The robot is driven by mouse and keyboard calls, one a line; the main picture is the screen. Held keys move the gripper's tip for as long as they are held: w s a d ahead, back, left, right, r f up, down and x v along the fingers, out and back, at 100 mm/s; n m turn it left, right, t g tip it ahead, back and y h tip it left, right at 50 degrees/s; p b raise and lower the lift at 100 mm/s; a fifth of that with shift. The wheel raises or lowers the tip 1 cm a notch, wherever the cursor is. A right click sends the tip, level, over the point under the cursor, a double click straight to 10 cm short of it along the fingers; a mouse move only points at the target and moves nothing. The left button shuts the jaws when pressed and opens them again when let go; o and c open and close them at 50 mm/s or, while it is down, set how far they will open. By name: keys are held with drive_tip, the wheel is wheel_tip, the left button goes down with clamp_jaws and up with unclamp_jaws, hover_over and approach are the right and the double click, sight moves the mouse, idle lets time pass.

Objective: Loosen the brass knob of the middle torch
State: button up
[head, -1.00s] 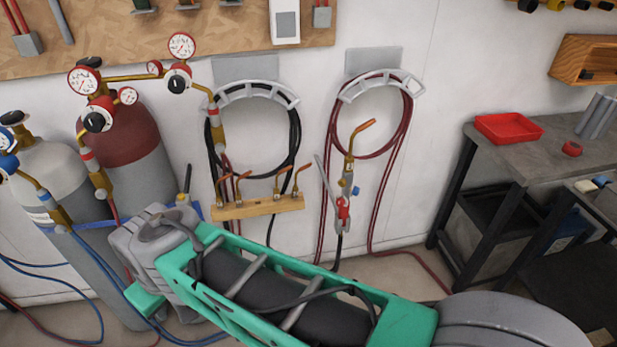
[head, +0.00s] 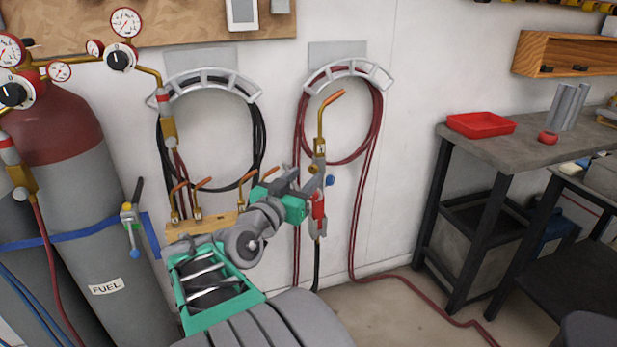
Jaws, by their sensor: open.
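A brass torch (head: 320,150) with a bent copper tip is upright against the wall, in front of the dark red hose coil. It has a red part and a blue knob (head: 330,181) low on its body. No separate brass knob can be made out at this size. My gripper (head: 308,178) is open in front of the torch's lower body and hides part of it. I cannot tell whether it touches. Several copper-tipped pieces (head: 180,190) stand in a wooden rack (head: 190,227) to the left, partly behind my arm. I cannot tell which torch is the middle one.
Gas cylinders (head: 60,170) with gauges stand at the left. Black hose (head: 262,130) and red hose (head: 378,130) hang on wall brackets. A workbench (head: 520,150) with a red tray (head: 480,124) stands at the right. The wall between torch and bench is mostly clear.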

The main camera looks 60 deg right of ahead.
sight(314, 169)
drive_tip(key=shift+d, duration=1.4)
drive_tip(key=shift+c, duration=0.5)
clamp_jaws()
